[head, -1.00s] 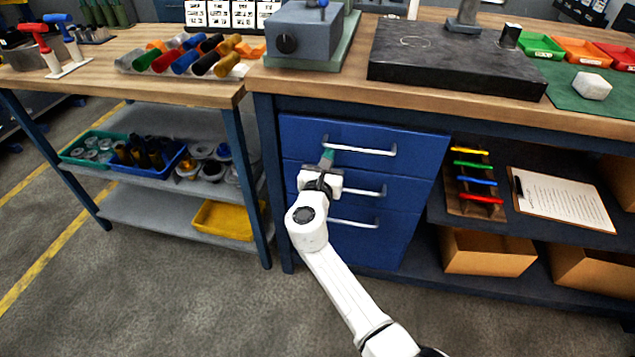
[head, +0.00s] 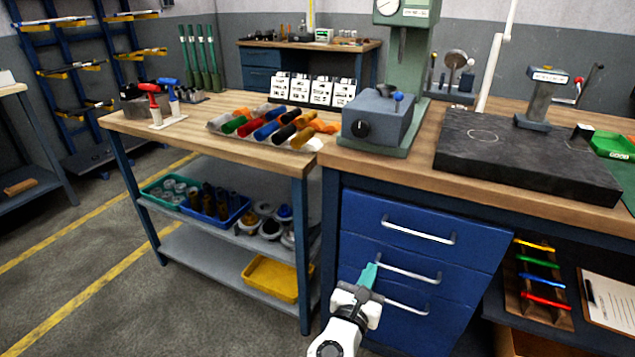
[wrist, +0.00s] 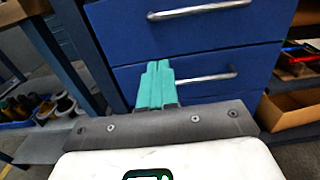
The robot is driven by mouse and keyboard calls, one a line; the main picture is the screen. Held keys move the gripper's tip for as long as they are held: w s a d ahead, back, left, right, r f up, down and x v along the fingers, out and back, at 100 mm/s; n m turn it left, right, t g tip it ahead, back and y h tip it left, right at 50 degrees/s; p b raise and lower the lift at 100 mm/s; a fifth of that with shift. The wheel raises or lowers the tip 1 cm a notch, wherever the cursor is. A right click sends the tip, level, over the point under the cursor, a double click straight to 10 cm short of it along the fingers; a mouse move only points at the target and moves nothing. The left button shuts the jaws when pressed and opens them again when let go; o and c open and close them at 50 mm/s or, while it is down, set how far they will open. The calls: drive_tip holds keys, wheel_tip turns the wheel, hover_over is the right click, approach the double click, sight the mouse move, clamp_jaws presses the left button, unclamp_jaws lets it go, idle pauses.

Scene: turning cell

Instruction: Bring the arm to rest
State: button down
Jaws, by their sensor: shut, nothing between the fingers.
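My gripper (head: 369,275) is at the lower middle of the head view, in front of the blue drawer unit (head: 420,262). Its teal fingers are together with nothing between them. In the wrist view the shut fingers (wrist: 156,84) point at the drawer fronts, near the middle drawer's silver handle (wrist: 206,78). I cannot tell whether they touch the handle. All the drawers look shut. My white arm comes up from the bottom edge of the head view.
A wooden workbench (head: 520,198) with a dark surface plate (head: 530,160) stands above the drawers. A shelved cart (head: 222,228) with a yellow tray (head: 272,280) is to the left. A clipboard (head: 610,302) lies on the right shelf. Floor at the lower left is clear.

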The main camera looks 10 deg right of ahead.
drive_tip(key=s+d+f+m+g+y, duration=0.1)
drive_tip(key=s+d+f+m+g, duration=0.4)
drive_tip(key=s+d+m, duration=0.35)
drive_tip(key=s+d+f+m+g+y, duration=0.1)
drive_tip(key=s+d+f+m+g, duration=0.35)
drive_tip(key=s+m, duration=0.55)
drive_tip(key=s+a+f+m+g+y, duration=0.1)
drive_tip(key=s+f+m+g+y, duration=0.2)
drive_tip(key=s, duration=0.4)
drive_tip(key=s+a+f+m+y, duration=0.1)
drive_tip(key=s+m+y, duration=0.2)
drive_tip(key=s+m, duration=0.3)
drive_tip(key=s+a+r+m+g+y, duration=0.1)
drive_tip(key=s+a+r+m+y, duration=0.2)
drive_tip(key=s, duration=0.4)
wheel_tip(320, 180, up, 12)
drive_tip(key=a+n+p, duration=0.1)
drive_tip(key=p, duration=1.3)
drive_tip(key=shift+h, duration=0.3)
